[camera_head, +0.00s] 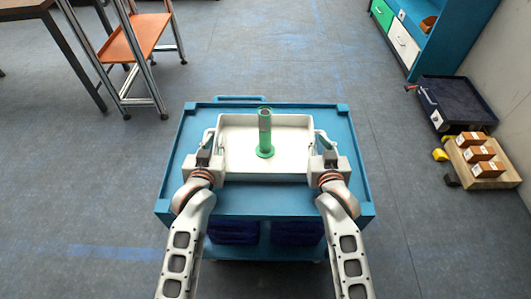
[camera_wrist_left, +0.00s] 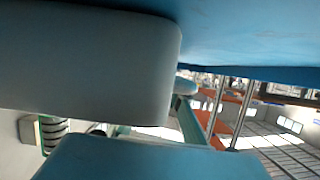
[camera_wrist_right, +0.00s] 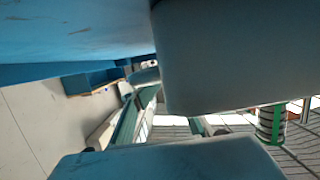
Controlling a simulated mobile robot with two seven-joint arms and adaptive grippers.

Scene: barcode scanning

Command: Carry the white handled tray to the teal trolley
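The white handled tray (camera_head: 236,131) is at the middle of the teal trolley (camera_head: 262,204), level over its top. In the head view I cannot tell a small gap from contact. A green tube (camera_head: 265,130) on a round base stands upright in the tray. My left gripper (camera_head: 207,143) is at the tray's left end and my right gripper (camera_head: 323,144) at its right end, both beside the handles. Pale blocks fill much of both wrist views. They hide the fingertips' grip, so I cannot tell whether the fingers are closed.
A blue cabinet (camera_head: 440,35) is at the upper right. A dark bin (camera_head: 458,98) and a wooden crate (camera_head: 493,182) with several orange-brown boxes lie right of the trolley. The floor around the trolley is mostly clear.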

